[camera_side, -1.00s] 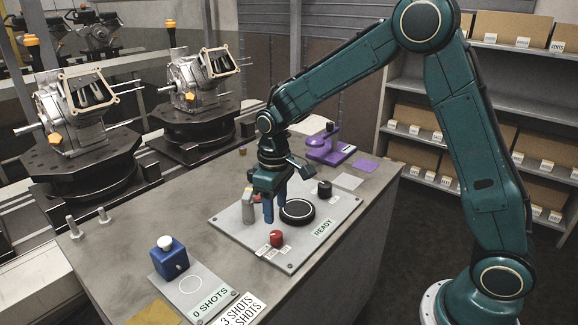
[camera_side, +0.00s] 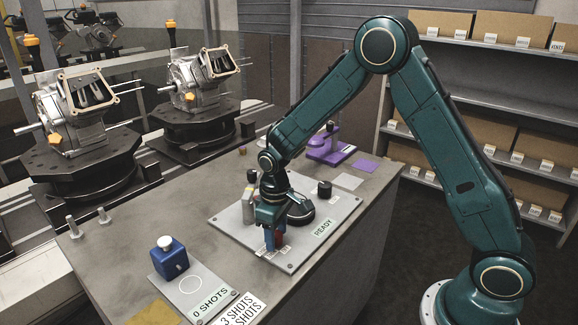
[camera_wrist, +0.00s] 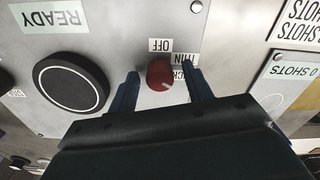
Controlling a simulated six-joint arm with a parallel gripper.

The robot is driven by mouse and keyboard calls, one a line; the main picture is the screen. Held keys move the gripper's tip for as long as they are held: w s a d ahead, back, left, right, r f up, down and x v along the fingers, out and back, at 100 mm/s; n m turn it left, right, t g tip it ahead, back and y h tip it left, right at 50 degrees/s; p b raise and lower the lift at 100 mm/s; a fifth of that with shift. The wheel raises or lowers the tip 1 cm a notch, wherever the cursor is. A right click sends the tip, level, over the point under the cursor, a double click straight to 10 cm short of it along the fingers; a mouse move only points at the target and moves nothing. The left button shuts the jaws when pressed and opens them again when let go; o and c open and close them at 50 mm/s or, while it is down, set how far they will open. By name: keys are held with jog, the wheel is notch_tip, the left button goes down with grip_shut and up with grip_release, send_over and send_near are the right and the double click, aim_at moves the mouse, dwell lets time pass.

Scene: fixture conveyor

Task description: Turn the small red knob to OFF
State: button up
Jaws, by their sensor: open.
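The small red knob (camera_wrist: 160,75) sits on the grey panel (camera_wrist: 120,28), between the two blue fingers of my gripper (camera_wrist: 161,85) in the wrist view. The fingers are open, with a gap on each side of the knob. A white line on the knob points down and right in that view, toward the labels beside it, not at the OFF label (camera_wrist: 160,45). Another label (camera_wrist: 184,60), partly covered by a finger, reads "THIN". In the side view my gripper (camera_side: 272,242) is low over the panel's front part and mostly hides the knob.
A large black round dial (camera_wrist: 70,85) lies beside the knob, near a READY label (camera_wrist: 61,17). A black knob (camera_side: 324,189) stands farther back. A blue block with a white button (camera_side: 170,258) stands at the left by the 0 SHOTS plate (camera_side: 209,300). A purple fixture (camera_side: 325,148) is behind.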

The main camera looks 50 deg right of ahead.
jog(key=c, duration=1)
jog(key=shift+n, duration=0.3)
jog(key=n, duration=1.6)
jog(key=shift+n, duration=0.3)
jog(key=n, duration=0.6)
jog(key=shift+n, duration=0.4)
